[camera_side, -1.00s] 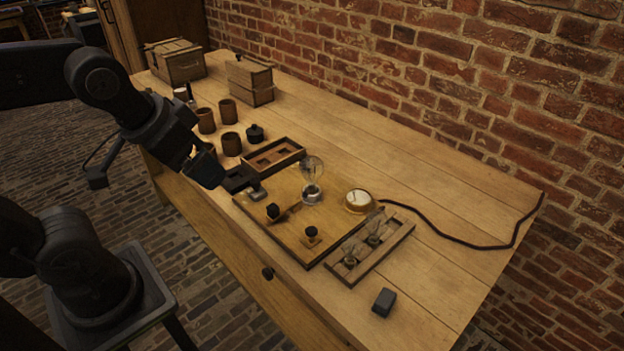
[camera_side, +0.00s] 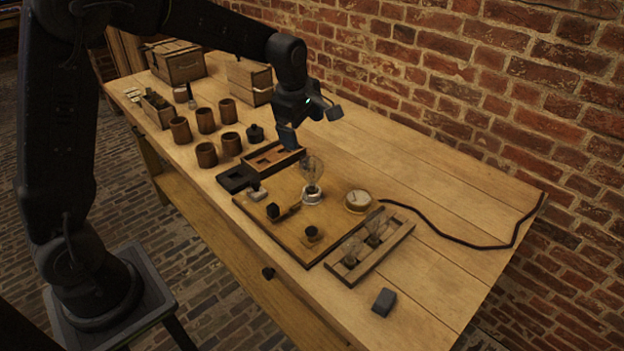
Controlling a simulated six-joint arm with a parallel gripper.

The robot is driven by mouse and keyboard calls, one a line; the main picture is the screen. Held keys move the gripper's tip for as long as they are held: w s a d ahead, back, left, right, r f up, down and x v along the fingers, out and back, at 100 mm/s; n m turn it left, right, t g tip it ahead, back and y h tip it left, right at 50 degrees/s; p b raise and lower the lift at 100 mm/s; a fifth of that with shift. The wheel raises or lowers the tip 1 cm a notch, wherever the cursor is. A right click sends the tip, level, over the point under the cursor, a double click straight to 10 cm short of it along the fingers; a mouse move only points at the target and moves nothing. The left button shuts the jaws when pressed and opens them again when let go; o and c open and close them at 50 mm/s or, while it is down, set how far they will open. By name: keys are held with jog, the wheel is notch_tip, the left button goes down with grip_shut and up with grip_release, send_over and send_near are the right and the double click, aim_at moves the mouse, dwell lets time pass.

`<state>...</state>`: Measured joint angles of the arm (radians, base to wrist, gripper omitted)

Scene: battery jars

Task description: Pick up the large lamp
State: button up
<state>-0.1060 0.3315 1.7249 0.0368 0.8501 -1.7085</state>
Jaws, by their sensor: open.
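The large lamp (camera_side: 312,172) is a clear glass bulb standing upright in a pale round base (camera_side: 311,195) on the wooden board (camera_side: 285,219). Smaller bulbs (camera_side: 374,230) sit in a wooden rack (camera_side: 392,245) at the front right of the board. My gripper (camera_side: 288,138) is open and points down.
A round gauge (camera_side: 358,201) with a dark cable (camera_side: 460,237) is right of the lamp. Black-knobbed parts (camera_side: 273,211) stand on the board. Several brown jars (camera_side: 206,120) and wooden boxes (camera_side: 249,82) are at the back left. A dark block (camera_side: 384,302) lies at the front. The right of the table is mostly clear.

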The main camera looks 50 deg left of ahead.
aim_at(310, 159)
jog(key=x, duration=1.3)
jog(key=shift+f, duration=0.3)
jog(key=c, duration=1.1)
jog(key=shift+r, duration=0.1)
